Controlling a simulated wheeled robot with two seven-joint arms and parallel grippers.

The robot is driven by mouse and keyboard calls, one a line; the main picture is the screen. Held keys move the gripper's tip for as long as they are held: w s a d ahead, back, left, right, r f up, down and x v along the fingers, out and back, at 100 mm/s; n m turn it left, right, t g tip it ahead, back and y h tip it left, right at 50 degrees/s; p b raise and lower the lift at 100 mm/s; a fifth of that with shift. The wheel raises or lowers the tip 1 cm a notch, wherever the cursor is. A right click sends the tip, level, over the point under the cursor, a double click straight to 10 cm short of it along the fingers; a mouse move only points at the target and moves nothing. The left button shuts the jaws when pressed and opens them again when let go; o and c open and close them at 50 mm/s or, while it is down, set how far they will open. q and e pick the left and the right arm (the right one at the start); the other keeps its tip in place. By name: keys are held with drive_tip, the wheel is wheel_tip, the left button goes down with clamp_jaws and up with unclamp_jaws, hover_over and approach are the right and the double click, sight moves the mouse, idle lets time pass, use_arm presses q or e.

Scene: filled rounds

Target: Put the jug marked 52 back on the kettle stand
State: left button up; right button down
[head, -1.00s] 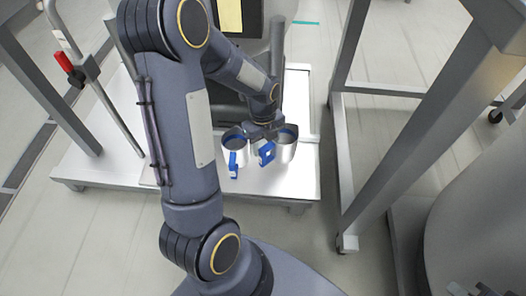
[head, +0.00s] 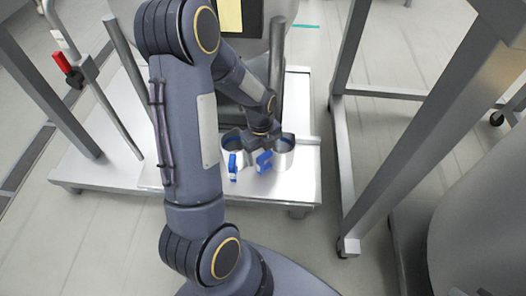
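Two metal jugs with blue handles are side by side at the low white kettle stand (head: 130,178) in the head view. The left jug (head: 237,161) stands on the stand's top near its front edge. The right jug (head: 286,158) is close beside it, over or on the same top; I cannot tell if it touches. My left gripper (head: 264,142) points down between the jugs, at the right jug's handle (head: 264,162), and appears shut on that jug. Its fingertips are mostly hidden. No number is legible on either jug. My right gripper is not in view.
A dark upright body with a yellow label (head: 229,16) rises behind the jugs. A grey metal frame (head: 345,180) on castors stands close on the right. A bent rail with a red grip (head: 75,78) is at the left.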

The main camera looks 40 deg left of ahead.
use_arm(q)
wheel_tip(320, 180, up, 13)
drive_tip(key=p, duration=0.4)
drive_tip(key=s+d+r+n+t+h, duration=0.1)
drive_tip(key=s+d+r+n+t, duration=0.1)
drive_tip(key=n, duration=0.6)
drive_tip(key=s+d+r+n+t+h, duration=0.1)
drive_tip(key=s+d+r+n+t, duration=0.1)
drive_tip(key=s+d+r+n, duration=0.3)
drive_tip(key=s+d+r+n+t, duration=0.2)
drive_tip(key=s+d+r+n, duration=0.1)
drive_tip(key=s+n, duration=0.5)
drive_tip(key=r+n, duration=0.1)
drive_tip(key=n, duration=0.2)
drive_tip(key=shift+s+d+r+h, duration=0.25)
drive_tip(key=shift+d+r+h, duration=0.05)
drive_tip(key=shift+d+h, duration=0.1)
drive_tip(key=shift+r+p, duration=0.1)
drive_tip(key=shift+p, duration=0.2)
